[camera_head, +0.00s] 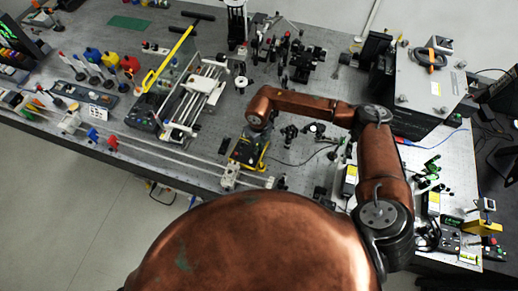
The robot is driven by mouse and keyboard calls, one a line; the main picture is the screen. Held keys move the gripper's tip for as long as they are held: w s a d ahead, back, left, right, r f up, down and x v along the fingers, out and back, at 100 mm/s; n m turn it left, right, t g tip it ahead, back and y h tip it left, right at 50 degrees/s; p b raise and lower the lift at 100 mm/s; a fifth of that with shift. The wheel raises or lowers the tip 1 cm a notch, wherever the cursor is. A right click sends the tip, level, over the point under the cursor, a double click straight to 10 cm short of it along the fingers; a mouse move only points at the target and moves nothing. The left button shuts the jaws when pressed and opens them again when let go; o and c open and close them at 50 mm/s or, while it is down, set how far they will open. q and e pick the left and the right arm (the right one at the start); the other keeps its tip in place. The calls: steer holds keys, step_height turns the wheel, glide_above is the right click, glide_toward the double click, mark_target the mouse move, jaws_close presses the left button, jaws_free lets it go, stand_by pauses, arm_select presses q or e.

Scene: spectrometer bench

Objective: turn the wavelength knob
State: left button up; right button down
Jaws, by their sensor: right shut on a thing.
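My right arm comes in from the right, and its copper wrist hangs over the middle of the bench. My right gripper (245,151) points down at the bench near its front rail. It is small and dark here, and its fingertips are hard to make out. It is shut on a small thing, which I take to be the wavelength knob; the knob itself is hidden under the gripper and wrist. Yellow edges (262,160) show right beside the gripper, but I cannot tell what they belong to. My left gripper is not in view.
A frame with rods and a yellow bar (168,60) stands left of the gripper. Optics mounts (290,55) crowd the bench behind it. A grey box (430,85) stands at the right. Bottles (108,58) and small tools fill the left. The bench's front edge is close to the gripper.

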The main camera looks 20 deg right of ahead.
steer(key=shift+d+f+m+b, duration=0.1)
steer(key=shift+m+b, duration=0.05)
steer(key=shift+m, duration=0.45)
steer(key=shift+d+f+m+b, duration=0.1)
steer(key=shift+m+b, duration=0.05)
steer(key=shift+m, duration=0.45)
steer(key=shift+r, duration=0.1)
steer(key=c, duration=1.9)
jaws_free()
steer(key=shift+w, duration=0.1)
steer(key=shift+a, duration=0.1)
step_height(320, 180, up, 12)
